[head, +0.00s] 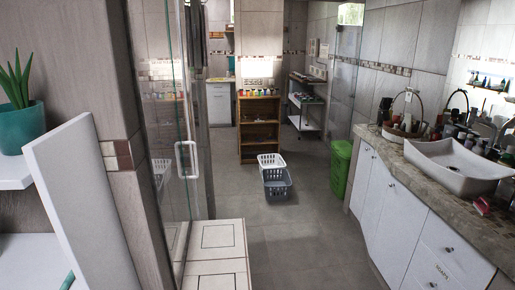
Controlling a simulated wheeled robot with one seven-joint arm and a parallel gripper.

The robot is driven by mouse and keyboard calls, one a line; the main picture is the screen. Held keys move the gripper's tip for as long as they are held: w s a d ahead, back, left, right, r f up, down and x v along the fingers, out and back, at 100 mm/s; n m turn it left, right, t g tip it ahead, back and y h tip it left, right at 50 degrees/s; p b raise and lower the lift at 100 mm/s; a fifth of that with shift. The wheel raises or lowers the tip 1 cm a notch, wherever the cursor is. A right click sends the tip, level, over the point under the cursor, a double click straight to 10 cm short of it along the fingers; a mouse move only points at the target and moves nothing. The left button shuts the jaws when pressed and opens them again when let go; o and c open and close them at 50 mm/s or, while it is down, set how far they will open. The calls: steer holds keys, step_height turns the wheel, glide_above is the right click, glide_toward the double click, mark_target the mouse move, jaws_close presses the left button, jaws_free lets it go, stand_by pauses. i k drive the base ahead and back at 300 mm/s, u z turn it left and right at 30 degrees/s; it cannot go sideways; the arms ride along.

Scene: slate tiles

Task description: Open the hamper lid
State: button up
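A tall green bin (340,170), the likeliest hamper, stands upright on the floor against the right side, just beyond the end of the counter. Its top (342,148) looks covered by a green lid that lies flat, but it is too small to be certain. No hand or arm touches it. My gripper does not show in the head view, so its opening and place are hidden.
A white basket (271,160) and a grey basket (277,183) stand on the floor before a wooden shelf (259,130). A counter (437,185) with a sink lines the right. A glass door (168,130) and step (217,240) are left. The middle floor (300,235) is clear.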

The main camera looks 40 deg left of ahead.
mark_target(345, 149)
steer(key=u, duration=1)
steer(key=i, duration=3.15)
steer(key=u, duration=0.2)
steer(key=i, duration=3.35)
steer(key=u, duration=1.3)
